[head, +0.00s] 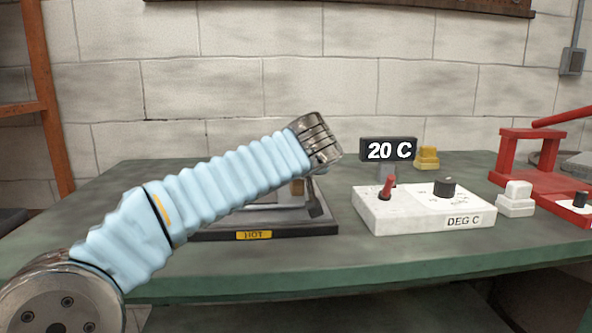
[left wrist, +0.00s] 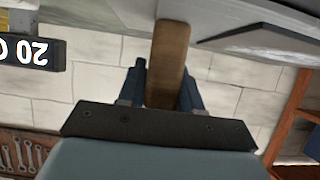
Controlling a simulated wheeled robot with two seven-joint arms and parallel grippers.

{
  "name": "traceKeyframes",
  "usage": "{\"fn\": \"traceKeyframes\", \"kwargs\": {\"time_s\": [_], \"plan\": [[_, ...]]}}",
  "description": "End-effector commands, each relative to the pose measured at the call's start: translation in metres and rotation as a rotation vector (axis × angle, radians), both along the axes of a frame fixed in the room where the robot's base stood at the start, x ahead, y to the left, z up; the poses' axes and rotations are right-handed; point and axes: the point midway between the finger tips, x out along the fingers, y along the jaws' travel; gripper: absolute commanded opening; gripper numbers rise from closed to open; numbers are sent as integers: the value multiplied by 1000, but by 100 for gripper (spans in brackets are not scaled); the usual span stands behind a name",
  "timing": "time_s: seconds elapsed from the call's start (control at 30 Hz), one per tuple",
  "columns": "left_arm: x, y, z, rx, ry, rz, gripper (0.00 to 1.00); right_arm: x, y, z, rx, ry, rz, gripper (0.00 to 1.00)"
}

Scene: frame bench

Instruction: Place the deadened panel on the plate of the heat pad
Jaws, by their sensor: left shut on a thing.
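The heat pad (head: 295,230), a low dark base with a yellow HOT label, lies on the bench, partly hidden behind my left arm. My left gripper (head: 308,196) is over it, mostly hidden by my arm. In the left wrist view my left gripper (left wrist: 163,88) is shut on a brown, wood-coloured piece (left wrist: 168,55). That piece runs up to a pale grey surface at the top of the view. I cannot tell whether this surface is the panel or the pad's plate, nor whether the held piece touches it. My right gripper is not in view.
A white control box (head: 425,210) marked DEG C, with a red lever and black knob, stands right of the pad. A display (head: 388,149) reads 20 C. A yellow block (head: 427,157), a white switch (head: 515,200) and a red frame (head: 530,165) stand farther right.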

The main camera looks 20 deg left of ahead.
Motion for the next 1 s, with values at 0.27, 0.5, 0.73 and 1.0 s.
{"fn": "traceKeyframes", "kwargs": {"time_s": [0.27, 0.5, 0.73, 1.0], "plan": [[0, 0, -1, 1, -1, 0, 0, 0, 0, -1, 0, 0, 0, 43], [0, 0, -3, 0, 0, 0, 54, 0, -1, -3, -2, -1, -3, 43], [0, 0, -3, 0, 0, 0, 60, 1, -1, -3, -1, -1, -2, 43], [-12, -8, 6, 0, -3, -1, 60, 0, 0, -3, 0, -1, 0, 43]]}}
